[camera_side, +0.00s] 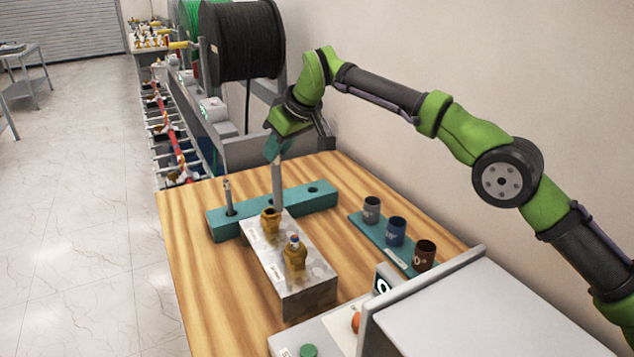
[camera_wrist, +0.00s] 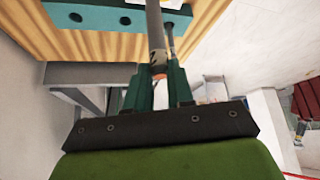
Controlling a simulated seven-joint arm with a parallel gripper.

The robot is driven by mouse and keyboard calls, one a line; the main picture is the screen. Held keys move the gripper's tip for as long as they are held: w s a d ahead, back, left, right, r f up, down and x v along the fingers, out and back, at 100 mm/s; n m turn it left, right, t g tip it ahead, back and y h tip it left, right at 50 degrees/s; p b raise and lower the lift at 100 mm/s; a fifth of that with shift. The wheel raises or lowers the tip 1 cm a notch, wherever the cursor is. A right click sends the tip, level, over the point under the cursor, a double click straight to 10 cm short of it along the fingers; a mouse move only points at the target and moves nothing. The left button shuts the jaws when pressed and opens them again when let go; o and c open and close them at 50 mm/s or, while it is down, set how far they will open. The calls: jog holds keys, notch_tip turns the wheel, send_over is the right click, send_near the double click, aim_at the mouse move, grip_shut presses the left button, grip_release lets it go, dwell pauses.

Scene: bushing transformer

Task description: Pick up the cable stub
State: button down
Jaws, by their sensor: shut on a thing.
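My gripper (camera_side: 276,148) is shut on a grey cable stub (camera_side: 278,183), which hangs upright below its teal fingers. The held stub (camera_wrist: 154,25) also shows between the fingers (camera_wrist: 158,78) in the wrist view, crossing in front of the teal rack and leaving the top of the picture. The teal rack (camera_side: 244,220) lies across the table behind the metal block. In the wrist view, the rack (camera_wrist: 100,18) shows two empty holes, so the held stub appears clear of them. A second, thinner stub (camera_side: 228,192) stands upright in the rack's left hole.
A teal strip with grey, blue and brown cups (camera_side: 396,231) stands to the right. A grey box (camera_side: 470,310) fills the front right. Wooden table (camera_side: 195,290) is clear on the left. Cable reels stand behind.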

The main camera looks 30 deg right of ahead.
jog(key=d+r, duration=0.2)
jog(key=d, duration=1.4)
